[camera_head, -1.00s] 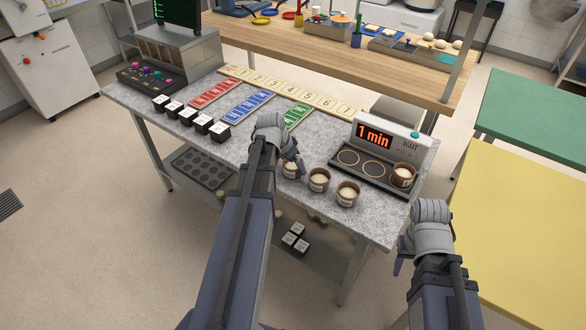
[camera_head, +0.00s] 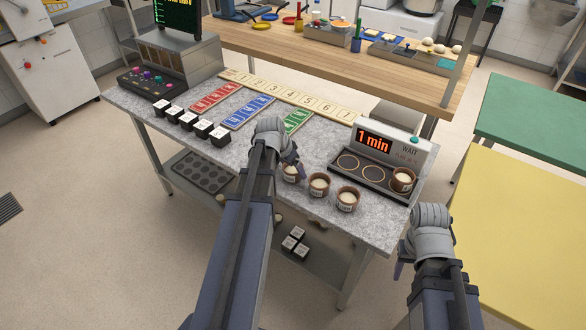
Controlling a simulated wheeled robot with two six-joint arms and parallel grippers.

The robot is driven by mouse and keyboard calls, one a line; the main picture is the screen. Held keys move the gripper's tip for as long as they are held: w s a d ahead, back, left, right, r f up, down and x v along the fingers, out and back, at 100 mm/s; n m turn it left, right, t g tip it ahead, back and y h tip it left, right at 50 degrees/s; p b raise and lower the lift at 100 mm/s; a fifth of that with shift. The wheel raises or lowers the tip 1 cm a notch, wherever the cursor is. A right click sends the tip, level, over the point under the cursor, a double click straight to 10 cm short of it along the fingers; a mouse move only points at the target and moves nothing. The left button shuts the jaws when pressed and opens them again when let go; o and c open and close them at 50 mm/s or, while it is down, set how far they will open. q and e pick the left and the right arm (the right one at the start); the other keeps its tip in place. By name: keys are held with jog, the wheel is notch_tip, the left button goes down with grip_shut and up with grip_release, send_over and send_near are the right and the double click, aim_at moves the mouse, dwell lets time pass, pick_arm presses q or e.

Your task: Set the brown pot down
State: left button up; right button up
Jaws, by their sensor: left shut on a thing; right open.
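A brown pot with pale contents (camera_head: 291,173) is at my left gripper (camera_head: 291,163), at the left end of a row of pots on the grey speckled table (camera_head: 250,205). My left gripper is shut on this pot, and my wrist hides part of it. I cannot tell whether the pot touches the table. Two similar brown pots (camera_head: 319,186) (camera_head: 347,199) stand upright to its right. Another brown pot (camera_head: 402,180) sits in the right spot of the timer device. My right gripper (camera_head: 402,260) is open and empty, off the table's right side.
The timer device (camera_head: 375,145) reads "1 min" and has two empty round spots. Black cubes (camera_head: 190,118) and red, blue and green cards (camera_head: 246,109) lie at the left and back. Bare tabletop lies in front of the pots.

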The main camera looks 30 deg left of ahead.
pick_arm(q)
notch_tip(320, 180, up, 10)
jog(key=p, duration=0.9)
jog(key=shift+f, duration=0.15)
pick_arm(e)
notch_tip(320, 180, up, 10)
jog(key=shift+f, duration=0.15)
pick_arm(q)
jog(key=shift+w, duration=0.1)
